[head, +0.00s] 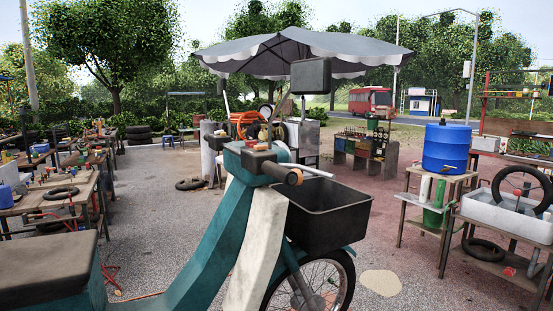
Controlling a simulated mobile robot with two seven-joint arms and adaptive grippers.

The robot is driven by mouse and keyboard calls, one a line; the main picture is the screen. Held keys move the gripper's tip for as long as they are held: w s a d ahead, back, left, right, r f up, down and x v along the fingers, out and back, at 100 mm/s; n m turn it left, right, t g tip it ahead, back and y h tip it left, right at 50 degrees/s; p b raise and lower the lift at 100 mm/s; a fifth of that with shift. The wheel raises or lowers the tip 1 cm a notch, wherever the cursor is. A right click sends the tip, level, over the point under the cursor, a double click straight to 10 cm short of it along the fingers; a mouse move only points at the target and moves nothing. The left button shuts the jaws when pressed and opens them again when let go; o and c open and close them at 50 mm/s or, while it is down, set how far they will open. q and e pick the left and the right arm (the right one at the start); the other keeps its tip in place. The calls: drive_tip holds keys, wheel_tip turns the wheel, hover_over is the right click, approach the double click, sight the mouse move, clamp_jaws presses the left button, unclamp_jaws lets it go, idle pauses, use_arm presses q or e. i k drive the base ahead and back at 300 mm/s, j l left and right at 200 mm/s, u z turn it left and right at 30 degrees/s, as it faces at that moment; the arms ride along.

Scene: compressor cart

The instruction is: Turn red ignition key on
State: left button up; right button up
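No red ignition key can be made out in the head view. A teal and white motorbike (205,245) stands close in front, with its handlebar (278,170) at the middle of the picture. Behind the handlebar, partly hidden by it, is a cart-like group with a coiled orange hose (246,123) and small red and orange parts too small to tell apart. Neither of my grippers is in view.
The motorbike's black basket (320,215) and dark seat (45,265) block the near ground. A grey umbrella (300,50) spreads behind. Cluttered workbenches (60,205) stand at left; a blue barrel (446,150) and white tub (505,217) stand at right. Gravel at centre left is open.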

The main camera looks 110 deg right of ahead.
sight(251, 144)
drive_tip(key=z, duration=3.4)
drive_tip(key=l+u, duration=0.2)
drive_tip(key=u, duration=0.25)
drive_tip(key=l+u, duration=0.2)
drive_tip(key=u, duration=0.25)
drive_tip(key=l+u, duration=0.2)
drive_tip(key=u, duration=0.2)
drive_tip(key=k+l+u, duration=0.25)
drive_tip(key=l, duration=0.2)
drive_tip(key=k+l+u, duration=0.2)
drive_tip(key=l, duration=0.2)
drive_tip(key=i, duration=0.1)
